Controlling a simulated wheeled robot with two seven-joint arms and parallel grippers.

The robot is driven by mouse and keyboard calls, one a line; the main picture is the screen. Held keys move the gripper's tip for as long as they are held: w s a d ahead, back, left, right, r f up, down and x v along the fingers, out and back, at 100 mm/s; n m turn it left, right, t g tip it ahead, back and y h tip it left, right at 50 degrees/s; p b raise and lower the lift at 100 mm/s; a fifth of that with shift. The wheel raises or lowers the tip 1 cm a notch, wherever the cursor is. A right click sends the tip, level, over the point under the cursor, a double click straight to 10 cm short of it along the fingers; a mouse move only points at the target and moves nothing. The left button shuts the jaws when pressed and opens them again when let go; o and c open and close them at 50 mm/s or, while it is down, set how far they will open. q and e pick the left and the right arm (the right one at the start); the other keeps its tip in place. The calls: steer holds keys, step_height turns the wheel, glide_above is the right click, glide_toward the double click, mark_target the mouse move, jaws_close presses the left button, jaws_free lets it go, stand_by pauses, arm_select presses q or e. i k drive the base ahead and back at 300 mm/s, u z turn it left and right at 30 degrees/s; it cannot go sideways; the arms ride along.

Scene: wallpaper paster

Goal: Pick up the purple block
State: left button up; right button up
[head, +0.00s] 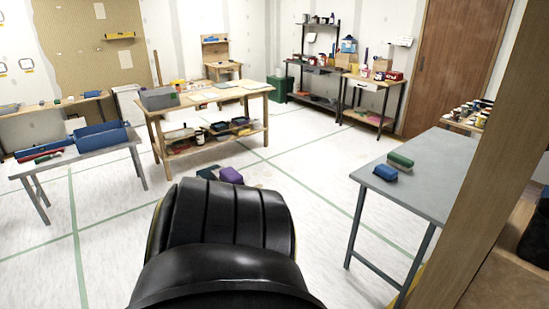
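The purple block (231,175) shows near the middle of the head view, just beyond the top edge of a large black rounded part in the foreground. Its lower part is partly hidden by that black part, and I cannot tell what it rests on. A dark green-blue item (207,173) sits just left of it. Neither of my grippers is in view.
A grey table (440,165) at the right holds a green block (399,160) and a blue block (385,172). A wooden workbench (225,94) stands beyond the purple block. A low grey table (80,158) is at the left. White floor lies between them.

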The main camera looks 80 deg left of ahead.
mark_target(229, 174)
steer(key=u, duration=3.75)
steer(key=i, duration=0.1)
steer(key=u, duration=0.05)
